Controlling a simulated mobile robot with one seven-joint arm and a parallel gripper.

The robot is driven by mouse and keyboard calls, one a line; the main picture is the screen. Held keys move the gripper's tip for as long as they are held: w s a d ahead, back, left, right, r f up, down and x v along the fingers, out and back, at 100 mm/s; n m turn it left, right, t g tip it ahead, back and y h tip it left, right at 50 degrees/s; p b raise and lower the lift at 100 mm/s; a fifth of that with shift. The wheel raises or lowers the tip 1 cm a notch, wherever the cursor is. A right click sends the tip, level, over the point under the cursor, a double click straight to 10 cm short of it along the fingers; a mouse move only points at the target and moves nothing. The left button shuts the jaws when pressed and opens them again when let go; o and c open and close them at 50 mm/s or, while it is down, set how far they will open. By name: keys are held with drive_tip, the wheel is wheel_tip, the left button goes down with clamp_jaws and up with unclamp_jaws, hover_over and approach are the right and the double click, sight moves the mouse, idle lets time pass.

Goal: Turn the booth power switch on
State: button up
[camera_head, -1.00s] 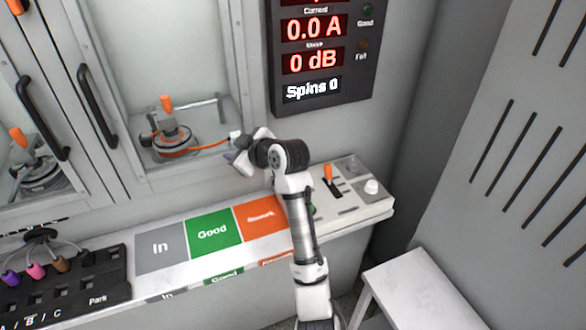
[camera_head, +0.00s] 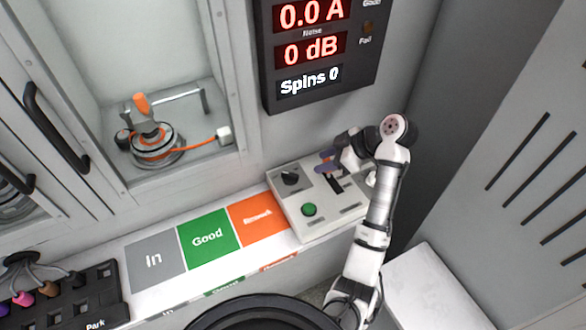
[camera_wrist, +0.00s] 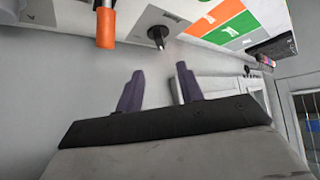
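The control panel (camera_head: 330,215) sits at the right end of the counter in the head view. It carries a black rotary knob (camera_head: 290,178), a green button (camera_head: 309,210) and an orange-handled lever, mostly hidden behind my gripper (camera_head: 328,162). No label marks which control is the booth power switch. In the wrist view, the orange handle (camera_wrist: 105,27) is ahead and to the left, and the black knob (camera_wrist: 157,38) is ahead of the gap between my fingers. My gripper (camera_wrist: 158,77) is open and empty, apart from both.
Grey, green and orange card areas (camera_head: 208,238) lie left of the panel. The display (camera_head: 310,50) above reads 0.0 A, 0 dB, Spins 0. A glass-fronted booth with a motor (camera_head: 157,143) stands behind. A white stool (camera_head: 425,290) is at lower right.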

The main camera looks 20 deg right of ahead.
sight(291, 174)
drive_tip(key=x, duration=1.2)
drive_tip(key=shift+w+a+f, duration=0.1)
drive_tip(key=shift+f, duration=0.05)
clamp_jaws()
